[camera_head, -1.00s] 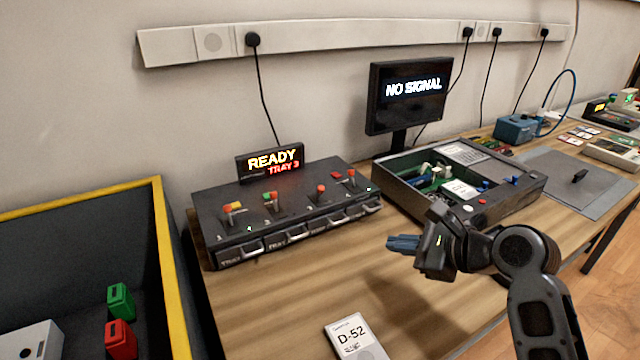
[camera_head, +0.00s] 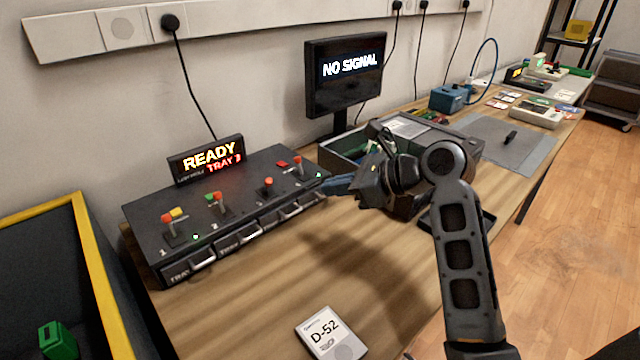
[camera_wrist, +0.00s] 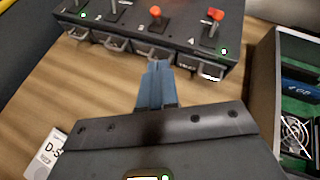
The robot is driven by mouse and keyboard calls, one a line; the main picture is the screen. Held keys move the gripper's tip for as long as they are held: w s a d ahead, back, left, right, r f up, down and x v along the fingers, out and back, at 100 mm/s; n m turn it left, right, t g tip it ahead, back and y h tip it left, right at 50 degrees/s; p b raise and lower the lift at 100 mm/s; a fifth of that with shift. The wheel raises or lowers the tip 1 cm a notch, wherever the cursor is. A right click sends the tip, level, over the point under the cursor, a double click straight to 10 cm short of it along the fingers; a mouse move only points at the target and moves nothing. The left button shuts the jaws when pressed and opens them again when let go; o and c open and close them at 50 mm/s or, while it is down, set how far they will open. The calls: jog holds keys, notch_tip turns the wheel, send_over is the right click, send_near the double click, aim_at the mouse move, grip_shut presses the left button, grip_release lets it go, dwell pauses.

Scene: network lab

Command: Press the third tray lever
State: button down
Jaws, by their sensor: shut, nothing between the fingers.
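The black tray unit (camera_head: 240,195) stands on the wooden bench with several levers on its top and handled trays along its front. The third tray lever (camera_head: 268,184) has a red-orange knob and stands upright; it also shows at the top of the wrist view (camera_wrist: 155,13). A sign (camera_head: 206,160) behind the unit reads "READY" and "TRAY 3". My gripper (camera_head: 336,185) is shut and empty, at the right end of the unit in the head view. In the wrist view its blue fingers (camera_wrist: 157,72) point towards the unit's front, below the third lever, without visible contact with the lever.
The fourth lever (camera_head: 298,166) stands right of the third, and the second lever (camera_head: 217,203) left of it. An open grey case (camera_head: 350,146) with electronics lies behind my arm. A D-52 drive (camera_head: 330,334) lies at the front. A yellow-edged bin (camera_head: 100,270) is at the left.

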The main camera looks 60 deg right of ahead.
aim_at(269, 186)
jog(key=x, duration=0.3)
jog(key=r+x, duration=0.1)
jog(key=x, duration=0.6)
jog(key=shift+w+a+r+b, duration=0.25)
jog(key=shift+w+a+b, duration=0.05)
jog(key=shift+w+b, duration=0.1)
jog(key=shift+w+a+r, duration=0.15)
jog(key=shift+w+r, duration=0.05)
jog(key=shift+w, duration=0.5)
jog(key=shift+w+r+p, duration=0.1)
jog(key=shift+r+p, duration=0.05)
jog(key=shift+p, duration=0.25)
jog(key=shift+r+p, duration=0.1)
jog(key=shift+p, duration=0.6)
